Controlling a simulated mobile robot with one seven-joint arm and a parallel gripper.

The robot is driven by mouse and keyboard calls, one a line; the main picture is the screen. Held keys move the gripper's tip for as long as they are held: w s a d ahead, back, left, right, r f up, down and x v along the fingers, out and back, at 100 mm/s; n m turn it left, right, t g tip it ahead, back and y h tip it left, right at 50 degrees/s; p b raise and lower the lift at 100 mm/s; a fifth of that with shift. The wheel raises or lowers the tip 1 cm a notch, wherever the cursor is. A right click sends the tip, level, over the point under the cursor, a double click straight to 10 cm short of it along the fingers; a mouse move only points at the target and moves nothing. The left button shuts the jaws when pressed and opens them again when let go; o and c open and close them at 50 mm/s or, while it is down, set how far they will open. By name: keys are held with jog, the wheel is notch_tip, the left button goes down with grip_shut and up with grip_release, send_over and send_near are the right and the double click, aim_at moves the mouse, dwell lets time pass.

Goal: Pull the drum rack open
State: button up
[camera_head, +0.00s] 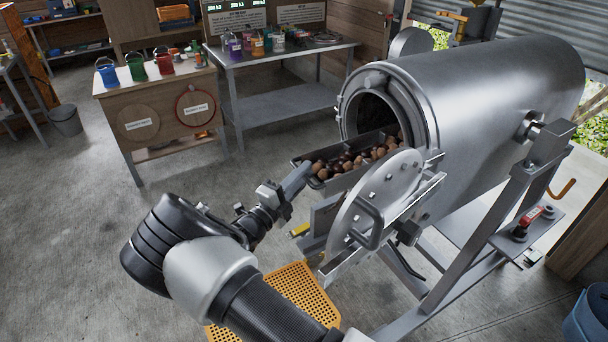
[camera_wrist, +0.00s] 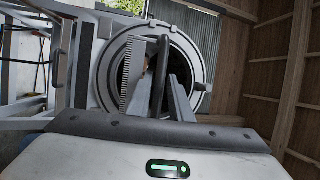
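The steel drum (camera_head: 490,110) lies on its side with its round mouth open; its grey round door (camera_head: 365,205) is swung out at the front. The drum rack (camera_head: 345,180), a long dark tray filled with brown chestnuts (camera_head: 366,158), sticks partway out of the mouth. My gripper (camera_head: 303,172) is at the rack's outer end. In the wrist view my gripper's two grey fingers (camera_wrist: 160,85) stand on both sides of a dark upright handle bar (camera_wrist: 160,65), and appear closed on it. The drum mouth (camera_wrist: 116,72) is behind it. Finger contact is hidden in the head view.
The open door and its bar handle stand close right of my gripper. An orange perforated mat (camera_head: 290,292) lies on the floor below my arm. A wooden counter (camera_head: 160,100) and a steel table (camera_head: 270,55) stand at the back left. Floor on the left is clear.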

jog(key=b+v, duration=0.1)
jog(key=v, duration=1.6)
jog(key=shift+a, duration=0.15)
jog(key=shift+s, duration=0.1)
